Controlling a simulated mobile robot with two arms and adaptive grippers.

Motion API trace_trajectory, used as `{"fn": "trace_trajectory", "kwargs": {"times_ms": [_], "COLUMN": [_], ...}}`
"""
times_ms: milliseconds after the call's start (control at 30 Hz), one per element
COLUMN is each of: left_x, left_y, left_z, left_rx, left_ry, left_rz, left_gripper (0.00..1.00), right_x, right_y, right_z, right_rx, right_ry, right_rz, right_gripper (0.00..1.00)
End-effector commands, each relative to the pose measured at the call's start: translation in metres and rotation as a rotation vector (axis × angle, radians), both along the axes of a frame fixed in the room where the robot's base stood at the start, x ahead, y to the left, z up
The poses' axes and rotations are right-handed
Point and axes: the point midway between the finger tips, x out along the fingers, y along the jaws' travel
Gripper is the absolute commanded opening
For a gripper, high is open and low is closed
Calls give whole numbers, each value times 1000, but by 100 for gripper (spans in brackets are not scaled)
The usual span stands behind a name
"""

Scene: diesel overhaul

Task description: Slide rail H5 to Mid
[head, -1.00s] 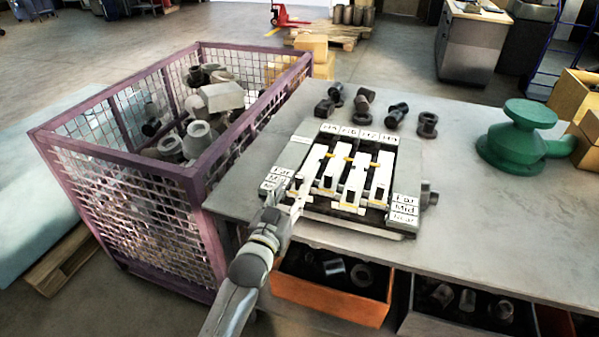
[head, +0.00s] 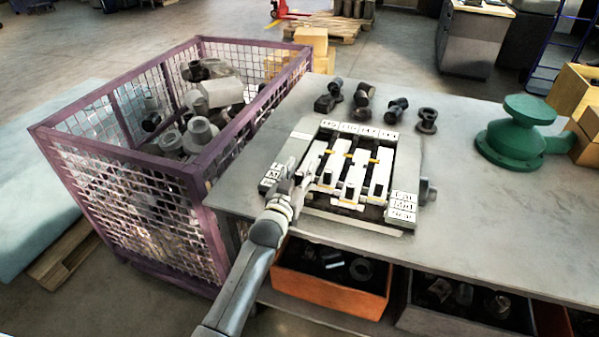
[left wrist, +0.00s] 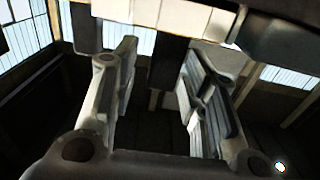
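The rail fixture (head: 290,152) lies on the grey table, with several white sliding rails side by side. Labels along its far edge start with H5 (head: 328,124) on the left. The leftmost rail, H5 (head: 315,153), is partly hidden at its near end by my left gripper (head: 301,182). Position labels stand at the left and right sides; Mid (head: 402,206) is the middle one on the right. In the left wrist view the two fingers of my left gripper (left wrist: 160,100) are spread apart, with a dark block (left wrist: 167,60) between and beyond them. I cannot tell whether they touch it. My right gripper is out of view.
Several dark bolts and nuts (head: 363,95) lie behind the fixture. A green flanged part (head: 515,140) stands to the right. A purple mesh cage (head: 130,215) with metal parts is left of the table. An orange bin (head: 330,292) sits below the front edge.

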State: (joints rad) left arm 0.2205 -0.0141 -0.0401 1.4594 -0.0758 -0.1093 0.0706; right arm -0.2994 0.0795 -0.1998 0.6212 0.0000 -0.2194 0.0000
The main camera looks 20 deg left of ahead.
Motion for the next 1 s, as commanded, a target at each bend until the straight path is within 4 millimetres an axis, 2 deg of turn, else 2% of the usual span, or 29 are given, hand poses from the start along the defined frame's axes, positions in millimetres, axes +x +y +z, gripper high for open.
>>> {"fn": "trace_trajectory", "kwargs": {"times_ms": [33, 300, 567, 800, 1000], "left_x": [0, 0, 1, 28, 35], "left_y": [0, 0, 0, -1, -1], "left_z": [0, 0, -1, -3, 0], "left_rx": [0, 0, 0, 1, 1], "left_ry": [0, 0, 0, -1, 0], "left_rz": [0, 0, 0, 0, 0], "left_gripper": [33, 0, 0, 0, 0], "right_x": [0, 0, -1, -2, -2], "right_y": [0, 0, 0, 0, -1], "right_z": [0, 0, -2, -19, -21], "right_rx": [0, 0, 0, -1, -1], "right_ry": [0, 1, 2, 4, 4], "right_rz": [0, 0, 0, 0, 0], "right_gripper": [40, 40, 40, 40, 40]}}
